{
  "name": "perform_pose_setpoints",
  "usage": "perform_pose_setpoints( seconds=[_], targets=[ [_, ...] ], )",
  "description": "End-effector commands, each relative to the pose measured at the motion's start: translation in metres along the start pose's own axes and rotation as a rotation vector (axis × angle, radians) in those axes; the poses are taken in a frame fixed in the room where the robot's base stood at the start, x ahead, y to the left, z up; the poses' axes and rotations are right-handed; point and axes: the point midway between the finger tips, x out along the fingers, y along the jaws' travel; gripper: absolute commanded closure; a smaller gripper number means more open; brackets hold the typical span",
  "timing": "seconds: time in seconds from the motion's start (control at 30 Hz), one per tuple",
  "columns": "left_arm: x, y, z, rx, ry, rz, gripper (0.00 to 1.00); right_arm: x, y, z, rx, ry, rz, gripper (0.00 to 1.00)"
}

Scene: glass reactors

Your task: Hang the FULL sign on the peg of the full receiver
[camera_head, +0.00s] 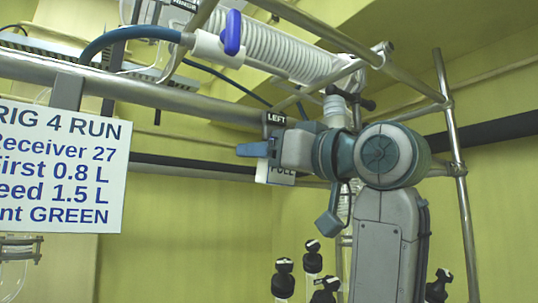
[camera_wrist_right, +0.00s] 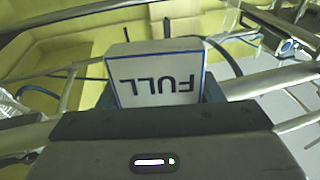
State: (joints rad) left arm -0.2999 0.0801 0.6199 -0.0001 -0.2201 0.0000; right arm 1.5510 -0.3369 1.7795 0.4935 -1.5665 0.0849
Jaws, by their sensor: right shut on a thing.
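The sign is partly hidden behind the gripper in the head view. In the right wrist view the FULL sign (camera_wrist_right: 158,80) has a blue border, reads upside down and sits between the fingers. I cannot make out a peg. A piece of glassware (camera_head: 14,262) shows at the lower left edge, but I cannot tell if it is a receiver or how full it is. My left gripper is not in view.
A white notice reading RIG 4 RUN, Receiver 27 (camera_head: 62,158) hangs at the left. A coiled glass condenser (camera_head: 285,50) and crossing metal rails (camera_head: 135,92) are close above the gripper. Several black-capped fittings (camera_head: 312,258) stand below.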

Motion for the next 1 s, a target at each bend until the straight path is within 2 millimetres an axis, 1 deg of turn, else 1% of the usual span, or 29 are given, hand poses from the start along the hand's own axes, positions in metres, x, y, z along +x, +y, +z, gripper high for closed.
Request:
perform_pose_setpoints(
  seconds=[0.33, 0.37, 0.43, 0.47, 0.5, 0.67, 0.7, 0.73, 0.77, 1.0],
  targets=[
    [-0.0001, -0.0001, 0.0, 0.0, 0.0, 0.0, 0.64, -0.0001, 0.0, -0.0002, 0.0, 0.0, 0.0, 0.63],
    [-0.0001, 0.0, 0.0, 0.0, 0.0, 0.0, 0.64, -0.0001, 0.0, -0.0002, 0.0, 0.0, 0.0, 0.39],
    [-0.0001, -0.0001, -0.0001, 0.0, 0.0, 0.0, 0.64, -0.0001, 0.0, -0.0002, 0.0, 0.0, 0.0, 0.25],
    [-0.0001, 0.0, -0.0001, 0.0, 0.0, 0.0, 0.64, -0.0001, 0.0, -0.0002, 0.0, 0.0, 0.0, 0.19],
    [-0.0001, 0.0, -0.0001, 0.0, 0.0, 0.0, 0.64, -0.0001, 0.0, -0.0002, 0.0, 0.0, 0.0, 0.15],
    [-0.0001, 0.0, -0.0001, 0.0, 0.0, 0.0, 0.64, -0.0001, 0.0, -0.0002, 0.0, 0.0, 0.0, 0.15],
    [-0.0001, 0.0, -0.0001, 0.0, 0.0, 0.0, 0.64, 0.0, 0.0, 0.0, 0.0, 0.0, 0.0, 0.17],
    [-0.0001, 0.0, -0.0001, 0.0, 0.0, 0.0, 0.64, 0.0, 0.0, 0.0, 0.0, 0.0, 0.0, 0.23],
    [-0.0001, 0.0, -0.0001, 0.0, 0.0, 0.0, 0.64, 0.0, 0.0, 0.0, 0.0, 0.0, 0.0, 0.24],
    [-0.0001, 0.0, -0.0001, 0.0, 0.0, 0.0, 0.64, 0.0, 0.0, 0.0, 0.0, 0.0, 0.0, 0.24]
  ],
)
